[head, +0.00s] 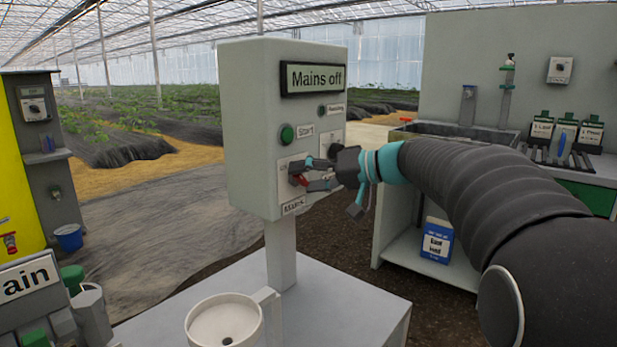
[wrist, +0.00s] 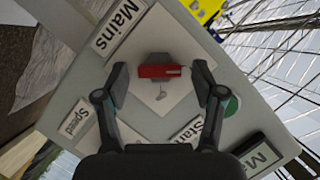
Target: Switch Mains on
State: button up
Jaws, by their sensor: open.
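The grey control box (head: 250,130) stands on a post, and its display (head: 317,78) reads "Mains off". The red Mains switch handle (head: 298,180) sits on a pale plate low on the box face, above the Mains label (head: 293,206). In the wrist view the red handle (wrist: 158,71) lies crosswise between my fingers, with a gap on each side. My gripper (head: 307,174) is open at the switch, and its fingers partly hide the handle in the head view. The wrist view shows my gripper (wrist: 160,80) straddling the handle without visible contact.
The green Start button (head: 287,134) is just above the switch, and the Running lamp (head: 322,111) is higher up. The Speed label (wrist: 74,118) shows in the wrist view. A bench with bottles (head: 565,133) is at the right.

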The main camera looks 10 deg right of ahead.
jog(key=c, duration=1.1)
jog(key=shift+c, duration=0.2)
jog(key=m+y, duration=0.1)
jog(key=m, duration=0.1)
jog(key=m+y+b, duration=0.1)
jog(key=m, duration=0.1)
jog(key=m+y+b, duration=0.1)
jog(key=m, duration=0.2)
jog(key=shift+w+d+f+y, duration=0.1)
jog(key=shift+d+f+y, duration=0.05)
jog(key=shift+f+y, duration=0.2)
jog(key=m+y, duration=0.1)
jog(key=m, duration=0.3)
jog(key=shift+f+m+t+b, duration=0.15)
jog(key=shift+m+t+b, duration=0.15)
jog(key=shift+m+t, duration=0.1)
jog(key=shift+f+m+t+y, duration=0.1)
jog(key=shift+m+t+y, duration=0.3)
jog(key=shift+m, duration=0.9)
jog(key=shift+m+t+y, duration=0.15)
jog(key=shift+m+t, duration=0.45)
jog(key=shift+m, duration=0.7)
